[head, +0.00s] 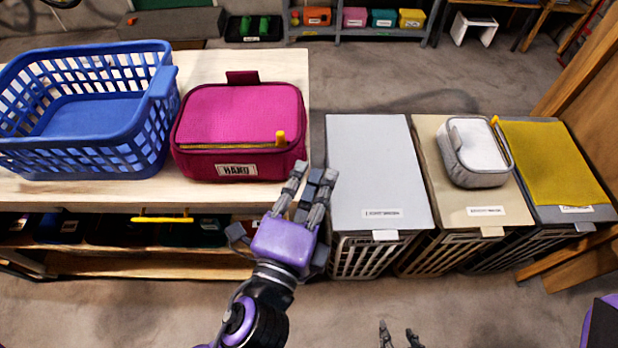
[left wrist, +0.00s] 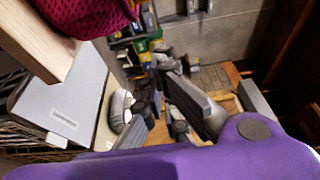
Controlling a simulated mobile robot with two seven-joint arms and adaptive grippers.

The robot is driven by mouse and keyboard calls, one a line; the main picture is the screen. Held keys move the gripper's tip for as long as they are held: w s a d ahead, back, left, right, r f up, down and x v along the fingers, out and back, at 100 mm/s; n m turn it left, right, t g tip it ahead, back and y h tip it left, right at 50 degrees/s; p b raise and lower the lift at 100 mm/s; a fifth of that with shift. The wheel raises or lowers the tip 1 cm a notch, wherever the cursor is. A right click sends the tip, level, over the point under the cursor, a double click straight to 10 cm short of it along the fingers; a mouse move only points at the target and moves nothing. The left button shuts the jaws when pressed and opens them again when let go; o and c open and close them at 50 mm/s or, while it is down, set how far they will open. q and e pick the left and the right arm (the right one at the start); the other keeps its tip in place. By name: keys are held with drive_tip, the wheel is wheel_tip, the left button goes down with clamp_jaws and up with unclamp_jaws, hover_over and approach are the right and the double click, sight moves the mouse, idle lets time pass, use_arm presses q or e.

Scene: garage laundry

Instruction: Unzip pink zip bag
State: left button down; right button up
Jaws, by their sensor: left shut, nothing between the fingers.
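The pink zip bag (head: 243,110) sits upright on the light wooden table, with its lid down. My left gripper (head: 308,176) is shut and empty, in front of the bag's lower right corner. Whether it touches the bag I cannot tell. In the left wrist view the bag (left wrist: 85,14) shows only partly, at the top left. My right gripper (head: 400,338) shows only its fingertips at the bottom edge; its opening is unclear.
A blue basket (head: 85,150) stands left of the bag on the table (head: 250,62). Lidded hampers (head: 372,160) stand to the right, with a grey zip case (head: 474,152) on the middle one. A shelf with small coloured bins (head: 355,18) is behind.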

sight(297, 151)
use_arm(q)
drive_tip(key=w+a+p, duration=0.1)
drive_tip(key=w, duration=0.5)
drive_tip(key=shift+w+a, duration=0.2)
drive_tip(key=shift+a, duration=0.15)
use_arm(e)
drive_tip(key=shift+w+d+r, duration=0.2)
drive_tip(key=shift+w+r, duration=0.5)
drive_tip(key=shift+r, duration=0.3)
use_arm(q)
drive_tip(key=shift+a+p, duration=0.35)
drive_tip(key=shift+a, duration=0.15)
drive_tip(key=a, duration=1.9)
drive_tip(key=shift+p, duration=0.45)
use_arm(e)
drive_tip(key=shift+w+a+r, duration=0.15)
drive_tip(key=shift+r, duration=0.45)
drive_tip(key=shift+t, duration=0.3)
